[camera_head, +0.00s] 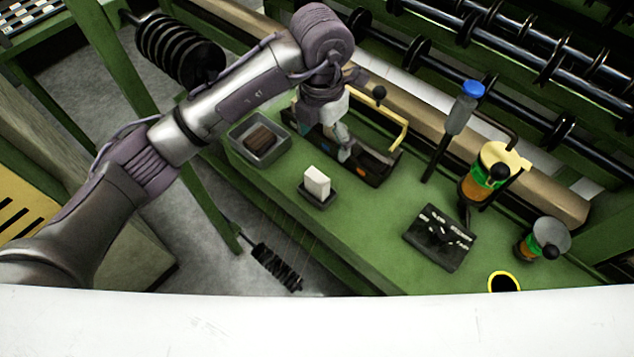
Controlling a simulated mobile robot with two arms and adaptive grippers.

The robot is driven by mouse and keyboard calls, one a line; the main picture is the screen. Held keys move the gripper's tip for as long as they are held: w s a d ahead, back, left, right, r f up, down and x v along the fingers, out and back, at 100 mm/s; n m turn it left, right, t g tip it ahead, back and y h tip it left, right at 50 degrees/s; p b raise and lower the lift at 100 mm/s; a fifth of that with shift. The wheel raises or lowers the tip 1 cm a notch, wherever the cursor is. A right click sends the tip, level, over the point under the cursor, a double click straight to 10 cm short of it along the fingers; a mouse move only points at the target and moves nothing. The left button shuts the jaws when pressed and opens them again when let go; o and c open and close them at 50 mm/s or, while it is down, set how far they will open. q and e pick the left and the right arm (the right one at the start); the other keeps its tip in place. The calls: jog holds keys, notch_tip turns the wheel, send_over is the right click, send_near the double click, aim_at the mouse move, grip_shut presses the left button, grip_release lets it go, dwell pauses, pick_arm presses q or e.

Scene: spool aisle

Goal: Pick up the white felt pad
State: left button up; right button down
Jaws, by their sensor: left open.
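A small white block (317,182), which looks like the white felt pad, stands upright in a small dark holder (318,200) near the front edge of the green bench. My left arm comes in from the left and reaches over the bench. My left gripper (345,155) is open and points down, just behind and right of the white block and apart from it. It is in front of or over a dark tray with a yellow handle (385,165); its fingertips are small and partly hard to make out. My right gripper is not in view.
A grey bin (260,155) with a brown block sits left on the green bench (370,220). To the right stand a blue-capped tool (460,115), an orange-and-green canister (485,175), a black labelled plate (439,238) and a small jar (540,238). Dark spool rods run behind.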

aim_at(317, 176)
pick_arm(q)
jog(key=f, duration=0.5)
jog(key=f+p, duration=0.1)
jog(key=f, duration=0.2)
jog(key=shift+a+f, duration=0.1)
jog(key=shift+a, duration=0.25)
jog(key=f, duration=0.1)
jog(key=f+p, duration=0.1)
jog(key=f, duration=0.1)
jog(key=f+p, duration=0.1)
jog(key=shift+s+a+f, duration=0.15)
jog(key=shift+a+f, duration=0.1)
jog(key=shift+f, duration=0.45)
jog(key=c, duration=1.2)
